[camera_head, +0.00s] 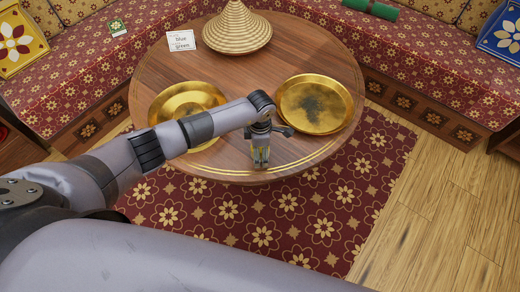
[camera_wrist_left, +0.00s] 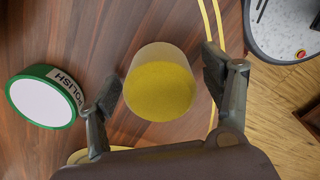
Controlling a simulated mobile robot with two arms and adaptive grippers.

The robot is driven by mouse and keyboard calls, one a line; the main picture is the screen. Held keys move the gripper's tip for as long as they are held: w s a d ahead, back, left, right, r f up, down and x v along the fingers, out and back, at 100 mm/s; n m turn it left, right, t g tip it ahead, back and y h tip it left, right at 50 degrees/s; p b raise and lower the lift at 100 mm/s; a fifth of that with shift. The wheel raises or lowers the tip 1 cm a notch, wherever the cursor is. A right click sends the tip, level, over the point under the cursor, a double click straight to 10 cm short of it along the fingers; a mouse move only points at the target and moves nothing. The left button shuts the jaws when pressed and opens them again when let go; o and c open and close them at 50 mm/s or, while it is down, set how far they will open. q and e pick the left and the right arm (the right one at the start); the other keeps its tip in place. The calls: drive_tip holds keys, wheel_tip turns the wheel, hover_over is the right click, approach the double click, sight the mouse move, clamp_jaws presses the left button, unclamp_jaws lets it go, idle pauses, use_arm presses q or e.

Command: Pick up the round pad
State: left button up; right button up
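The round pad (camera_wrist_left: 160,92), short and cylindrical with a yellow face and a pale side, shows in the left wrist view over the brown wooden table. My left gripper (camera_wrist_left: 160,80) is open, with one finger on each side of the pad. Narrow gaps show between the fingers and the pad, so the pad is not gripped. In the head view my left gripper (camera_head: 260,157) points down at the table's near edge, between two gold plates; the pad cannot be made out there. My right gripper is not in view.
A green-rimmed polish tin (camera_wrist_left: 42,97) is left of the pad in the wrist view. In the head view, the round table (camera_head: 290,55) also holds a left gold plate (camera_head: 185,98), a right gold plate (camera_head: 312,88) with dark smudges, a woven cone (camera_head: 237,28) and a card (camera_head: 181,41).

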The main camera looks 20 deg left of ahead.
use_arm(q)
drive_tip(key=c, duration=1.1)
drive_tip(key=shift+c, duration=0.2)
drive_tip(key=shift+r, duration=0.1)
wheel_tip(320, 180, up, 20)
drive_tip(key=b, duration=0.1)
drive_tip(key=shift+b, duration=0.3)
